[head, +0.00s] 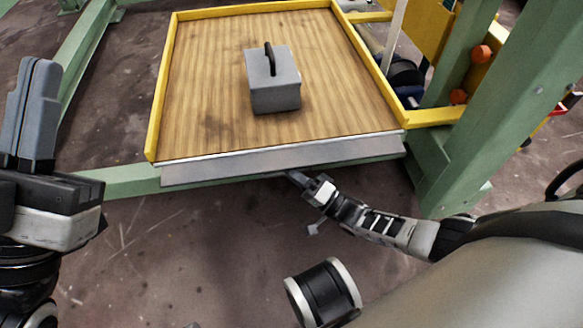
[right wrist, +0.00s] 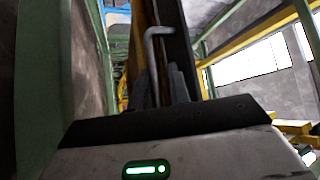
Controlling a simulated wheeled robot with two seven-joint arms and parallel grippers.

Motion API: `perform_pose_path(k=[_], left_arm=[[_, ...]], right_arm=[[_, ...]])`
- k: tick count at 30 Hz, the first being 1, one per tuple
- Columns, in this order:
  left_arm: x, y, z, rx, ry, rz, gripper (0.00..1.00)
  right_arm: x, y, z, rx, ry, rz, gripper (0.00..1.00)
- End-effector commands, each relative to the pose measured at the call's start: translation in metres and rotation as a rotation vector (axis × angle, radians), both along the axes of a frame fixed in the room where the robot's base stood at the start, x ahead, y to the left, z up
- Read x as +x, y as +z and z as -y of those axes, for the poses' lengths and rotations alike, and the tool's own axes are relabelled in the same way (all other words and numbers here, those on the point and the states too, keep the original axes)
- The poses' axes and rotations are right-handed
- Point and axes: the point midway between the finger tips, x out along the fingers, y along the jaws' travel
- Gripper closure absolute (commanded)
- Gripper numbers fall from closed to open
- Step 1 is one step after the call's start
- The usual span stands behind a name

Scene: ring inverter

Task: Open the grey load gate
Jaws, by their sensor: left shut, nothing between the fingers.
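The grey load gate (head: 285,160) is a long flat panel along the front edge of the wooden platform (head: 205,90). From this angle I cannot tell whether it stands up or hangs down. My right gripper (head: 296,178) is at the gate's lower edge, right of its middle, its tips partly hidden. In the right wrist view, a bent grey rod (right wrist: 156,34) rises between the fingers of my right gripper (right wrist: 162,92). I cannot tell whether they press on it. My left gripper (head: 30,110) is shut and empty at the left, apart from the platform.
A grey box (head: 272,85) with a dark handle stands on the platform. Yellow rails (head: 160,90) edge the platform's other sides. A thick green post (head: 475,100) stands close at the right. The floor in front of the gate is mostly clear.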

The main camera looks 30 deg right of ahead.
Motion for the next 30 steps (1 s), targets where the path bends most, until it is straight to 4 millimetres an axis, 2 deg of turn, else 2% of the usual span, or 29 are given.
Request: perform_pose_path(k=[5, 10, 24, 30], left_arm=[[0.000, 0.000, 0.000, 0.000, 0.000, 0.000, 1.00], [0.000, 0.001, 0.000, -0.001, -0.001, -0.003, 1.00], [0.000, -0.001, 0.000, 0.001, 0.002, -0.003, 1.00], [0.000, -0.001, 0.000, 0.001, 0.002, -0.003, 1.00]], right_arm=[[0.000, 0.002, 0.000, 0.004, 0.000, 0.005, 0.80], [-0.013, -0.004, 0.008, 0.002, -0.001, 0.001, 0.80], [-0.100, -0.040, 0.063, -0.002, -0.002, -0.003, 0.80], [-0.121, -0.048, 0.077, 0.000, -0.002, -0.002, 0.80]])
